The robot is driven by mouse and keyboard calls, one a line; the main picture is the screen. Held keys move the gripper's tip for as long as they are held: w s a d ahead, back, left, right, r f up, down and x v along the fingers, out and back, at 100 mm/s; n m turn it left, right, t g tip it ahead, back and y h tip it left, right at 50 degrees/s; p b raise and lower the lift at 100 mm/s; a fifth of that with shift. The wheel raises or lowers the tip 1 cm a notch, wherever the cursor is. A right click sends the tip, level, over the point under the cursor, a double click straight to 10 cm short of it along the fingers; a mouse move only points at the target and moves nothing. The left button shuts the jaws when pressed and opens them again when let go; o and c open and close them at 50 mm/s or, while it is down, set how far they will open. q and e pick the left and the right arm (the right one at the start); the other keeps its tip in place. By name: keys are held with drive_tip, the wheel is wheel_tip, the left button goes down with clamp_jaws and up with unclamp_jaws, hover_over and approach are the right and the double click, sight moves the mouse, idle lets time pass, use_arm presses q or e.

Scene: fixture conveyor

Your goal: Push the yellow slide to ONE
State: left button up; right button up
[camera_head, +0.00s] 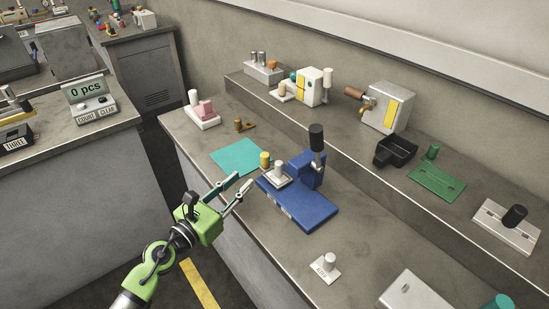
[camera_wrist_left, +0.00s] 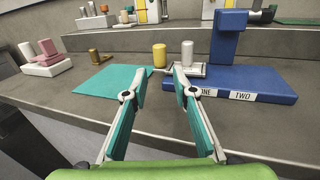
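A yellow cylinder (camera_head: 265,160) stands at the left end of the blue fixture (camera_head: 312,208); it also shows in the wrist view (camera_wrist_left: 159,55). Beside it a grey cylinder (camera_wrist_left: 187,53) stands on a pale plate at the fixture's left end. The front edge of the blue base bears the label ONE (camera_wrist_left: 206,92) on the left and TWO (camera_wrist_left: 243,96) on the right. My left gripper (camera_head: 244,181) is open and empty, in front of the yellow cylinder and apart from it; its fingers (camera_wrist_left: 161,75) point toward the fixture. My right gripper is not in view.
A teal mat (camera_head: 237,157) lies left of the fixture. A small brown part (camera_head: 243,125) and a white block with pink piece (camera_head: 204,112) are behind it. A small labelled block (camera_head: 324,268) lies in front. A raised shelf with machines runs behind.

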sight(262, 161)
use_arm(q)
drive_tip(key=b+x, duration=0.1)
drive_tip(key=x, duration=1.1)
drive_tip(key=shift+w, duration=0.15)
drive_tip(key=shift+r, duration=0.1)
drive_tip(key=shift+c, duration=0.3)
clamp_jaws()
